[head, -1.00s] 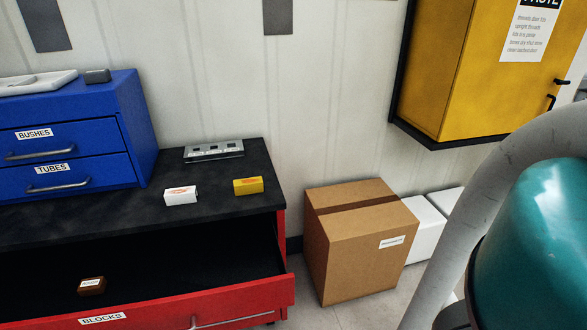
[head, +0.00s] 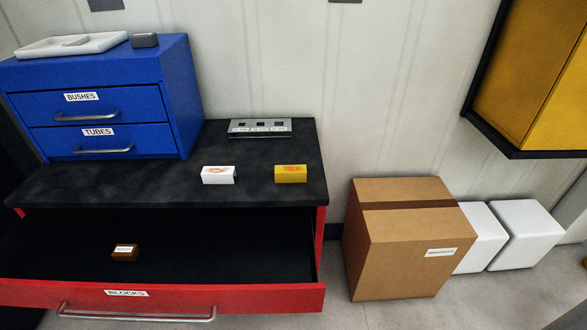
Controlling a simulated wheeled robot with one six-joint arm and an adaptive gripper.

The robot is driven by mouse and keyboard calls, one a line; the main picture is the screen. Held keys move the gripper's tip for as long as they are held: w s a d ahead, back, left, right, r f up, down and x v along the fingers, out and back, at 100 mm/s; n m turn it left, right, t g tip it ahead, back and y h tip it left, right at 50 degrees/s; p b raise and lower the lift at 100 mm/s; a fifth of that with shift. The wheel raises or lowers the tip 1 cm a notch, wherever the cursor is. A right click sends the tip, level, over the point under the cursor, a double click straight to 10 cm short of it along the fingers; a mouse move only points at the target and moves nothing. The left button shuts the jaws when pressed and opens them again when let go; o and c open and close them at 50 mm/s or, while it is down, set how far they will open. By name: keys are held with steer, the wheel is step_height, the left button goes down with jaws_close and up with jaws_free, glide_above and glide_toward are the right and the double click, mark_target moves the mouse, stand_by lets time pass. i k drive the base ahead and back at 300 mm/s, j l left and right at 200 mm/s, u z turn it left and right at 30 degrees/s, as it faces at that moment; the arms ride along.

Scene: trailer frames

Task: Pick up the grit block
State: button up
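Several small blocks are in view, and their markings are too small to read, so I cannot tell for sure which is the grit block. A brown block (head: 125,253) with a white label lies inside the open red drawer (head: 200,296) marked BLOCKS. A white block (head: 218,175) and a yellow block (head: 291,174), both with orange marks, sit on the black worktop (head: 150,190) above the drawer. A dark grey block (head: 145,41) sits on top of the blue cabinet. My gripper is not in view.
The blue cabinet (head: 178,110) has shut drawers marked BUSHES and TUBES. A white tray (head: 60,48) lies on it. A metal plate with square holes (head: 259,134) is at the worktop's back. A cardboard box (head: 400,255) and white boxes (head: 527,232) stand on the floor. A yellow cabinet (head: 535,70) hangs right.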

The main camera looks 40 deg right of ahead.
mark_target(124, 252)
steer(key=z, duration=0.5)
steer(key=j+z, duration=0.5)
steer(key=j, duration=0.15)
steer(key=k+j+z, duration=0.15)
steer(key=j+z, duration=0.3)
steer(key=j, duration=0.2)
